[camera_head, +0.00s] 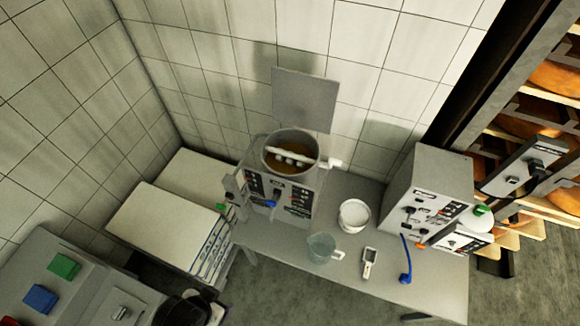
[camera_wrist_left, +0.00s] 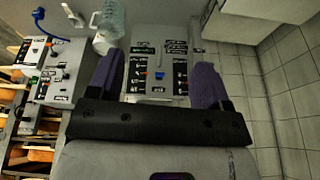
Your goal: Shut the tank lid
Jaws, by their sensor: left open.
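The tank (camera_head: 309,192) is a grey box with a control panel and a round open vat on top. Yellowish liquid and a pale stirrer show inside the vat. The tank lid (camera_head: 305,98), a flat grey square plate, stands raised behind the vat, close to the tiled wall. My left gripper (camera_head: 196,303) shows as a dark shape at the lower edge, in front of and left of the tank, apart from the lid. In the left wrist view its purple fingers (camera_wrist_left: 160,62) are spread and empty, with the tank's panel beyond them. The lid is not identifiable there. My right gripper is not visible.
A white tub (camera_head: 354,215), a clear jug (camera_head: 322,248) and a handheld meter (camera_head: 369,262) stand right of the tank on the grey table (camera_head: 430,292). A grey instrument (camera_head: 428,190) is further right. White-topped carts (camera_head: 150,225) stand left. Cheese shelves (camera_head: 553,77) are far right.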

